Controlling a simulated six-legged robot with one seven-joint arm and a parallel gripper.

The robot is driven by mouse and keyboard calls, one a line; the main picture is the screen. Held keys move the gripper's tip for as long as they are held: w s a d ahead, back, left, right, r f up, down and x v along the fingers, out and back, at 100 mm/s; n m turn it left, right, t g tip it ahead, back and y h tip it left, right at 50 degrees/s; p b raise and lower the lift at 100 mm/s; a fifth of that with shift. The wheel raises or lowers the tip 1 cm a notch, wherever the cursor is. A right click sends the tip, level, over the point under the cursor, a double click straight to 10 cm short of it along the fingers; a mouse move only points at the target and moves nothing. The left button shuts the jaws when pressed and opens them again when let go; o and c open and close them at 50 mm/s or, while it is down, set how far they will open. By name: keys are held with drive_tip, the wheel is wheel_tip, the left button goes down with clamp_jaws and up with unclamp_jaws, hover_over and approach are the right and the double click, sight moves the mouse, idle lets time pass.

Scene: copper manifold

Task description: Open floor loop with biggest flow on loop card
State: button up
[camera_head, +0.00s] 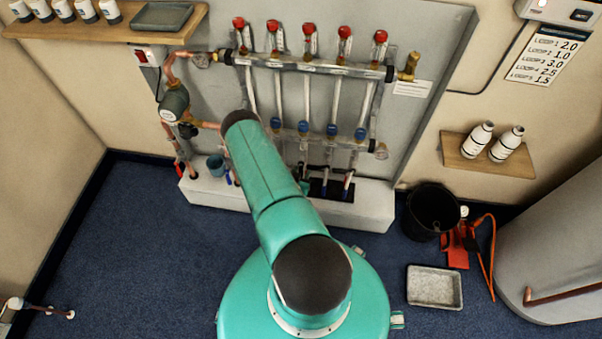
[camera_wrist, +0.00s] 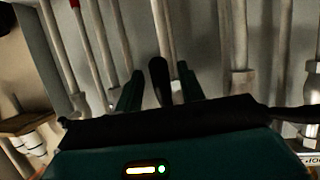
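The manifold has an upper bar (camera_head: 300,65) with several red-capped flow gauges, the middle one (camera_head: 309,28) among them. Its lower bar (camera_head: 345,142) carries blue caps, such as one at its middle (camera_head: 303,127); my arm hides the left end. The loop card (camera_head: 543,57) on the right wall appears to read 2.0, 1.0, 3.0, 2.5, 1.5 for loops 1 to 5, with loop 3 biggest. In the wrist view my gripper (camera_wrist: 160,90) has its fingers apart. A dark rounded piece (camera_wrist: 158,75) shows between them, with gaps on both sides; I cannot tell what it is.
A pump (camera_head: 174,103) with copper pipes is left of the manifold. A white plinth (camera_head: 375,205) stands below. A black bucket (camera_head: 432,212), a red tool (camera_head: 458,245) and a grey tray (camera_head: 434,287) are on the right floor. A shelf with bottles (camera_head: 490,155) is on the wall.

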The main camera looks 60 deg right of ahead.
drive_tip(key=v, duration=1.4)
drive_tip(key=shift+d, duration=0.1)
